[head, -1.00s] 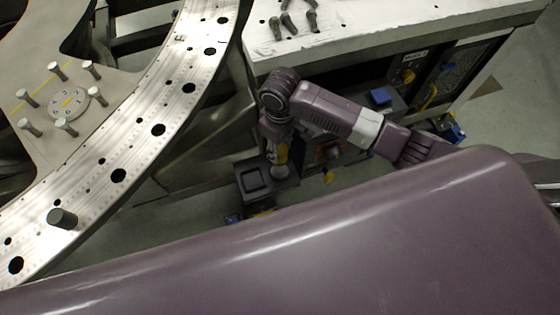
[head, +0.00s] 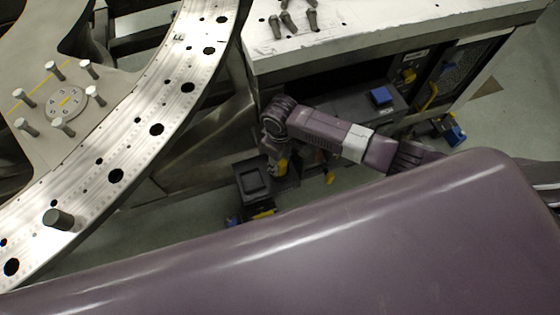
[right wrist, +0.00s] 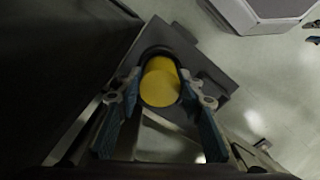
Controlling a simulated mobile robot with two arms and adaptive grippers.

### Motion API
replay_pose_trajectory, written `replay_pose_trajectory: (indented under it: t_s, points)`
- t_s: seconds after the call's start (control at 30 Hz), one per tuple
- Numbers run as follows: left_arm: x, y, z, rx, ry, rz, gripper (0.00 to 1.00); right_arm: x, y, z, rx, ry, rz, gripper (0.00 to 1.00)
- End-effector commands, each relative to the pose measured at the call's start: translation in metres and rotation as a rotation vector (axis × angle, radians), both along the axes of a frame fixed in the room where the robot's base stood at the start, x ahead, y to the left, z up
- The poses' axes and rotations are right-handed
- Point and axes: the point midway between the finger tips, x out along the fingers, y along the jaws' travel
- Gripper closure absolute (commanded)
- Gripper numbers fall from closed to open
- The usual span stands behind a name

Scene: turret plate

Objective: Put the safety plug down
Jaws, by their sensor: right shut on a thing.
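The safety plug shows as a yellow cylinder (right wrist: 160,82) in the right wrist view, seen end-on between the two blue-padded fingers. My right gripper (right wrist: 160,103) is shut on it. Under the plug is a dark flat block or plate (right wrist: 205,65); I cannot tell whether the plug touches it. In the head view my right gripper (head: 279,165) is low beside the bench front, mostly hidden by its own wrist, next to a dark box with a square recess (head: 254,178). My left gripper is not in view.
A white bench (head: 400,28) with several bolts (head: 295,20) stands above an open shelf holding a blue item (head: 381,96). A perforated metal ring (head: 135,150) with a grey pin (head: 58,219) curves along the left.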

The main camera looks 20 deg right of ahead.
Motion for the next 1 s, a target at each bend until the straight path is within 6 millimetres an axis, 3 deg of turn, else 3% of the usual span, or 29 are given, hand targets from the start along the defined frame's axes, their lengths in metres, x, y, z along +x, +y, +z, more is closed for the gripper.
replay_pose_trajectory:
  t_s: [0.03, 0.07, 0.2, 0.57, 0.67, 1.0]
  points:
    - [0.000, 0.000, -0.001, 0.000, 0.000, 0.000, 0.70, 0.000, 0.000, -0.002, 0.001, 0.001, 0.000, 0.94]
    - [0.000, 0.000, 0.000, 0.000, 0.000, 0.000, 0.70, 0.000, 0.000, -0.002, 0.000, 0.000, 0.000, 0.63]
    - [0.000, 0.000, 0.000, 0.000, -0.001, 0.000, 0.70, 0.000, 0.000, -0.002, 0.000, 0.000, 0.000, 0.48]
    - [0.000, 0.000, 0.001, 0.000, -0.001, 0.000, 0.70, 0.000, 0.000, 0.004, 0.000, 0.000, 0.000, 0.48]
    - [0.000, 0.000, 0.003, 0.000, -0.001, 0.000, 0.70, 0.001, 0.001, 0.018, 0.002, -0.002, -0.001, 0.48]
    - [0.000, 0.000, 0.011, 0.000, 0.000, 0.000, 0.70, 0.001, 0.001, 0.089, 0.002, -0.002, 0.001, 0.48]
